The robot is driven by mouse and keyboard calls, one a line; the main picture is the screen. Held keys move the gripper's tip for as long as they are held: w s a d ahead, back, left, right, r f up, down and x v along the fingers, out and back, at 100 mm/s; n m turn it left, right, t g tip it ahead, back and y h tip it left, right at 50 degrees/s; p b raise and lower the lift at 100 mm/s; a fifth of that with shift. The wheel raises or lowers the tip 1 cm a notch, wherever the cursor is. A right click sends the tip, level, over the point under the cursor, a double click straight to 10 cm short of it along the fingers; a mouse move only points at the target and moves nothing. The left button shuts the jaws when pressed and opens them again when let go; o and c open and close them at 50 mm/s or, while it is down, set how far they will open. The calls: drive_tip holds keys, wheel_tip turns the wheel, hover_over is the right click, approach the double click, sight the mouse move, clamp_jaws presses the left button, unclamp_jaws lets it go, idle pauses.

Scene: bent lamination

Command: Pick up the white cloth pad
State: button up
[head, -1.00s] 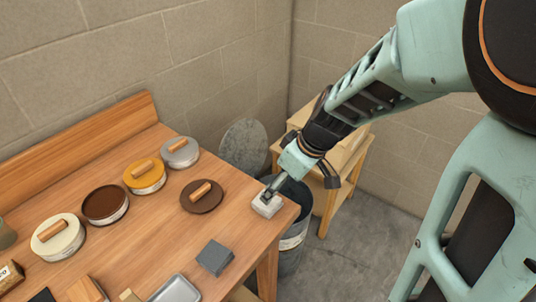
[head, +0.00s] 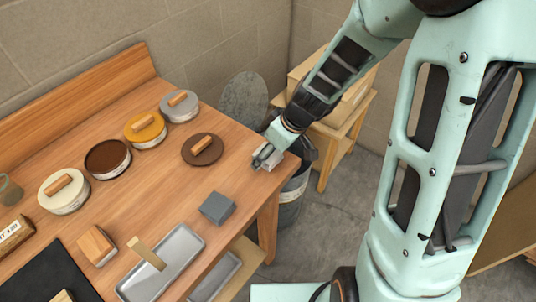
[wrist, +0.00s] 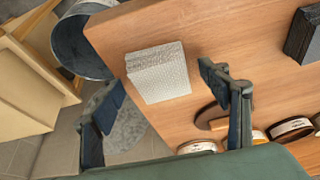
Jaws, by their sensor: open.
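The white cloth pad (wrist: 158,72) is a pale, textured square block lying on the wooden workbench (wrist: 130,28) near its corner. In the wrist view it shows between and beyond my two open fingers. My gripper (wrist: 161,78) is empty, and neither finger visibly touches the pad. In the head view my gripper (head: 266,158) is over the bench's right corner and hides most of the pad.
A dark grey block (head: 217,208) and a brown lid (head: 202,149) lie near the pad. Several round tins, an open brown one (head: 107,158) among them, line the back. A metal tray (head: 165,265) is in front. A bin (head: 292,205) stands beside the bench corner.

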drive_tip(key=shift+c, duration=0.6)
drive_tip(key=c, duration=1)
